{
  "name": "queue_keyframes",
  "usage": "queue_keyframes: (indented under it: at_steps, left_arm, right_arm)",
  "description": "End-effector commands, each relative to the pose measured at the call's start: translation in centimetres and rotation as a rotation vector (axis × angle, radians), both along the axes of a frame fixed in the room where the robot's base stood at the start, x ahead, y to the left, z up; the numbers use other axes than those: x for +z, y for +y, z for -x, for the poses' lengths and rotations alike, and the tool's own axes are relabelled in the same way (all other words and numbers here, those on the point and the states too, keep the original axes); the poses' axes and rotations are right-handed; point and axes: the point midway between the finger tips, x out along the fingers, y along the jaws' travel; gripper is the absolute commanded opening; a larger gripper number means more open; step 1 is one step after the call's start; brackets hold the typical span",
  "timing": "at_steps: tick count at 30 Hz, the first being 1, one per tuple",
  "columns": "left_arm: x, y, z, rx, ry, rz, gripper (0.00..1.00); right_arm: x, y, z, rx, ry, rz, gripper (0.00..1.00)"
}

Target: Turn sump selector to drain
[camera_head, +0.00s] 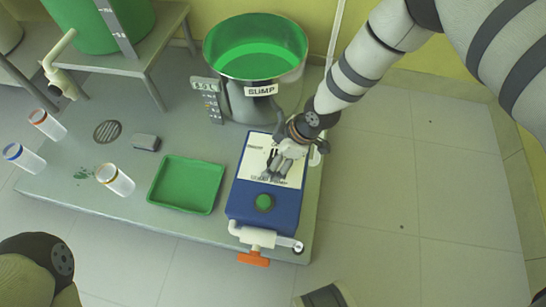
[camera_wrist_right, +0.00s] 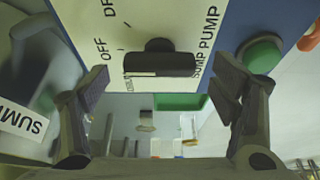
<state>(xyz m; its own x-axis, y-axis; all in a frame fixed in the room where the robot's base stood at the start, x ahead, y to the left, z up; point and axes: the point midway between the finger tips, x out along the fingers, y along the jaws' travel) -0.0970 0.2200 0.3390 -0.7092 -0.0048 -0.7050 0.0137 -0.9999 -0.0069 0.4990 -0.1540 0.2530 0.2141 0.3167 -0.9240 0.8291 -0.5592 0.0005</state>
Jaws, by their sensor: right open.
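The sump selector is a black bar knob (camera_wrist_right: 160,64) on a cream panel with "OFF", a cut-off "DR" and "SUMP PUMP" lettering. Its bar lies level across the right wrist view, one end toward the "OFF" side, with a pale strip along part of its edge. My right gripper (camera_wrist_right: 160,82) is open, one finger on each side of the knob with visible gaps. In the head view the right gripper (camera_head: 286,163) is over the panel (camera_head: 256,155) of the blue pump box (camera_head: 238,199) and hides the knob. My left gripper is out of view.
A green button (camera_head: 264,202) is beside the panel, and an orange-handled valve (camera_head: 253,258) is at the box's front. The sump vessel (camera_head: 258,65) stands close behind. A green tray (camera_head: 187,184) and several capped cylinders (camera_head: 115,179) are left. Floor at right is clear.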

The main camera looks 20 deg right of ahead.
Motion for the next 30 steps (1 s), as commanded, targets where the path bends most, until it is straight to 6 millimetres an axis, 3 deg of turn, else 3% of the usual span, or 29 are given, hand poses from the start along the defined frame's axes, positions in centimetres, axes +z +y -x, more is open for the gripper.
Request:
queue_keyframes:
  at_steps: [3, 10, 17, 30]
  left_arm:
    - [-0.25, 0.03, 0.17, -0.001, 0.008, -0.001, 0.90]
    - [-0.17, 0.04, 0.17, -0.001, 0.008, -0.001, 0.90]
    - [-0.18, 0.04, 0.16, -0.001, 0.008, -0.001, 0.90]
    - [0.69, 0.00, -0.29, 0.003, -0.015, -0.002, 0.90]
  right_arm:
    - [-0.82, 0.30, -0.13, -0.001, 0.001, -0.001, 0.80]
    - [-0.73, 0.34, -0.18, -0.001, 0.000, -0.001, 0.80]
    - [-0.73, 0.31, -0.17, -0.001, 0.000, -0.001, 0.32]
    - [-0.44, 0.36, -0.09, -0.090, -0.001, 0.002, 0.32]
